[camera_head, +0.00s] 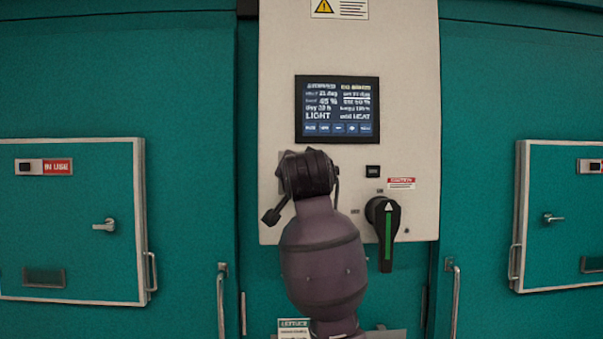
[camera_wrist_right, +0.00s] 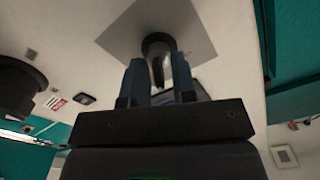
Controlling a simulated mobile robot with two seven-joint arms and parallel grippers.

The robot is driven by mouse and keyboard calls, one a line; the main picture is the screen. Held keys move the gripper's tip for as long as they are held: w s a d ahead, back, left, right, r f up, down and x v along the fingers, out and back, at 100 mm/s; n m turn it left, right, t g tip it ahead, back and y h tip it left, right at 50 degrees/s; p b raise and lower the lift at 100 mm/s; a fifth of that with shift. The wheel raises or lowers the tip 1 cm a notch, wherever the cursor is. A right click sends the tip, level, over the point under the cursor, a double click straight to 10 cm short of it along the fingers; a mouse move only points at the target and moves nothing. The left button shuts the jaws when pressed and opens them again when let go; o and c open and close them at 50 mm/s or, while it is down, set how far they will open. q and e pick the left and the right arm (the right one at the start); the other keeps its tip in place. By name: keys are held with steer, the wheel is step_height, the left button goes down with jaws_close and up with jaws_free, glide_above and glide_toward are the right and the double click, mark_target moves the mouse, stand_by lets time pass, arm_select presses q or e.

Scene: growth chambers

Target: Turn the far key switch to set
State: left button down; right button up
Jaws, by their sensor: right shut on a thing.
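The key switch shows in the right wrist view as a dark round barrel (camera_wrist_right: 158,43) on a grey square plate (camera_wrist_right: 195,35), with a dark key (camera_wrist_right: 158,72) standing out of it. My right gripper (camera_wrist_right: 160,85) is shut on this key, one finger on each side. In the head view my right gripper (camera_head: 308,172) is against the pale control panel (camera_head: 410,70), below the screen, and hides nearly all of the switch. The position markings around the key cannot be read. My left gripper is in neither view.
A lit screen (camera_head: 337,109) is just above my right gripper. A black rotary handle with a green stripe (camera_head: 384,232) hangs downward to its right, below a small black button (camera_head: 372,171). Teal chamber doors with handles flank the panel.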

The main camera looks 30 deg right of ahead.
steer(key=shift+m, duration=0.5)
steer(key=o, duration=0.6)
steer(key=shift+s, duration=0.1)
steer(key=b+v, duration=0.1)
steer(key=v, duration=0.9)
steer(key=shift+s+a, duration=0.15)
steer(key=shift+s, duration=0.15)
